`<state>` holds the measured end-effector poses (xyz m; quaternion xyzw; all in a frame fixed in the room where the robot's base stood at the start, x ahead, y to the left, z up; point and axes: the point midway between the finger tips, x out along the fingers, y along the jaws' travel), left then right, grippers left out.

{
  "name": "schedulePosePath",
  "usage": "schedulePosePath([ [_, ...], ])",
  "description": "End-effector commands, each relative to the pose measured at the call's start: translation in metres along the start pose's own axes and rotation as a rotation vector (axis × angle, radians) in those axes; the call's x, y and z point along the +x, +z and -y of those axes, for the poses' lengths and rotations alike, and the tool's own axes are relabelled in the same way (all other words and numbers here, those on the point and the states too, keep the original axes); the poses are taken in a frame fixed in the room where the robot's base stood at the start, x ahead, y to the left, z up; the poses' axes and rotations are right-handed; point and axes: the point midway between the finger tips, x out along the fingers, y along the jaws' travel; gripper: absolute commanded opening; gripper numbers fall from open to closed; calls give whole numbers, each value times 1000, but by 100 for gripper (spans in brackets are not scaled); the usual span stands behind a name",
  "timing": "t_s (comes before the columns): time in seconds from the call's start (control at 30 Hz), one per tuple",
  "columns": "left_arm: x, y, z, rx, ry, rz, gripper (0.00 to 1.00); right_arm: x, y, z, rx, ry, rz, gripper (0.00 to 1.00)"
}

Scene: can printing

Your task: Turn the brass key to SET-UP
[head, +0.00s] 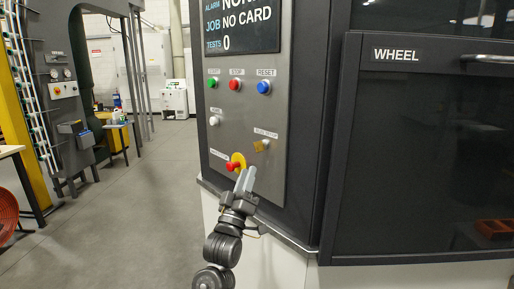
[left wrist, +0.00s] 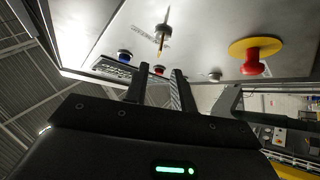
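The brass key (head: 261,146) sits in a switch on the grey control panel, under a small label too small to read surely. In the left wrist view the key (left wrist: 161,42) sticks out from the panel beyond my fingertips. Which position it points to cannot be told. My left gripper (head: 246,178) is just below the key in the head view, in front of the panel. In the left wrist view its two fingers (left wrist: 160,76) stand apart with nothing between them. My right gripper is in neither view.
A red mushroom button on a yellow disc (head: 236,163) is close beside my left gripper. Green (head: 212,83), red (head: 235,85) and blue (head: 264,87) buttons sit above, with a white one (head: 214,120) at left. A dark door marked WHEEL (head: 420,150) is at right.

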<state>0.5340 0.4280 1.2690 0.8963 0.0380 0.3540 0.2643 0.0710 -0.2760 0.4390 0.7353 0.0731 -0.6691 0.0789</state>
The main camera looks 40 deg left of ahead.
Motion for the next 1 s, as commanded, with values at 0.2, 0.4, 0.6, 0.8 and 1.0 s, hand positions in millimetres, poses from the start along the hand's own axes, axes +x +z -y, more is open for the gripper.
schedulePosePath([
  [0.2, 38, -3, -3, -2, 0, 0, 25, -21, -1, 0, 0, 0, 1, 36],
  [0.4, 75, -3, -2, 0, -1, 1, 25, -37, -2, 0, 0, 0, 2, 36],
  [0.6, 97, -1, -1, 2, -1, 1, 25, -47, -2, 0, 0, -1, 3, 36],
  [0.8, 104, 0, 0, 2, -1, 2, 25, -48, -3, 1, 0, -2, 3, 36],
  [1.0, 103, 1, 0, 2, -1, 2, 25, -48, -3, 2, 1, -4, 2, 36],
])
